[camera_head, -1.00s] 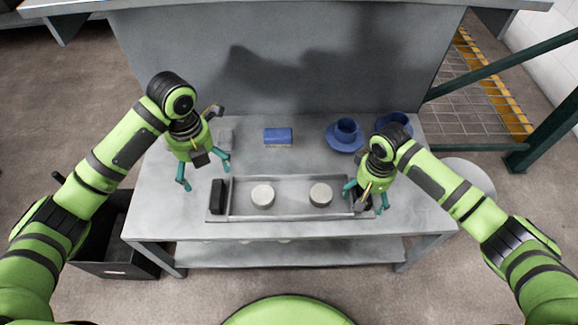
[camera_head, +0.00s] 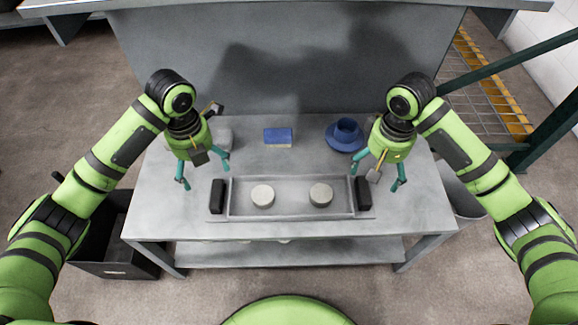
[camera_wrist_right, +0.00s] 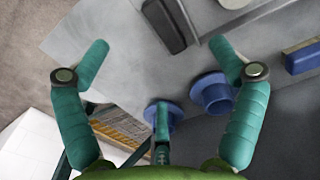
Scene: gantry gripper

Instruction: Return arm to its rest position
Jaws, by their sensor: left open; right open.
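My left gripper (camera_head: 203,172) is open and empty above the left part of the metal table (camera_head: 300,226), left of the tray's left end. My right gripper (camera_head: 377,170) is open and empty above the right part of the table, near the tray's right end. The right wrist view shows its teal fingers (camera_wrist_right: 160,85) spread wide with nothing between them. Both arms are bent in similar, nearly mirrored poses.
A grey tray (camera_head: 290,214) with black end handles (camera_head: 364,193) holds two pale round pieces (camera_head: 263,196) (camera_head: 321,194). A black bin (camera_head: 95,262) stands left; green rails are right.

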